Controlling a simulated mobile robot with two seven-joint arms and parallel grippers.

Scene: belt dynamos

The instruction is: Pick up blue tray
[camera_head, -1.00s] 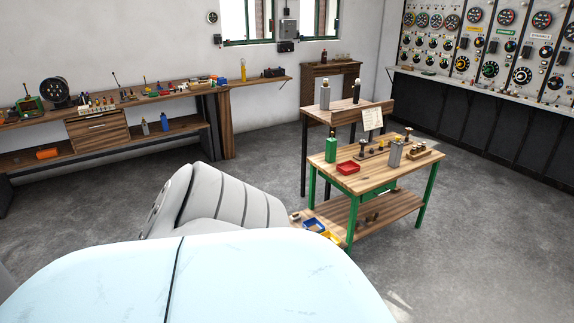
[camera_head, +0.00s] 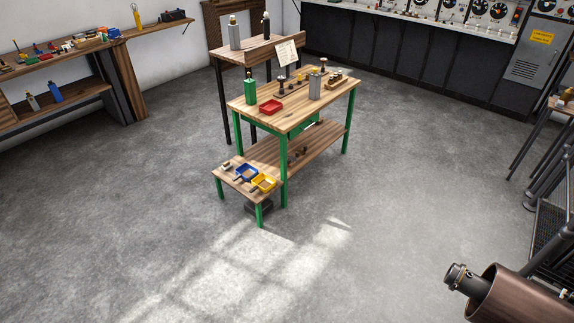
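The blue tray (camera_head: 246,173) is a small open tray on a low wooden side table (camera_head: 238,184) with green legs. It sits beside a yellow tray (camera_head: 264,182), just to its left. Something small seems to lie in the blue tray, too small to make out. Neither of my grippers shows in the head view, so I cannot see whether they are open or shut.
A taller green-legged workbench (camera_head: 318,94) stands right behind the low table, with a red tray (camera_head: 271,106), a green bottle (camera_head: 250,91) and grey cylinders. The concrete floor (camera_head: 330,265) in front is clear.

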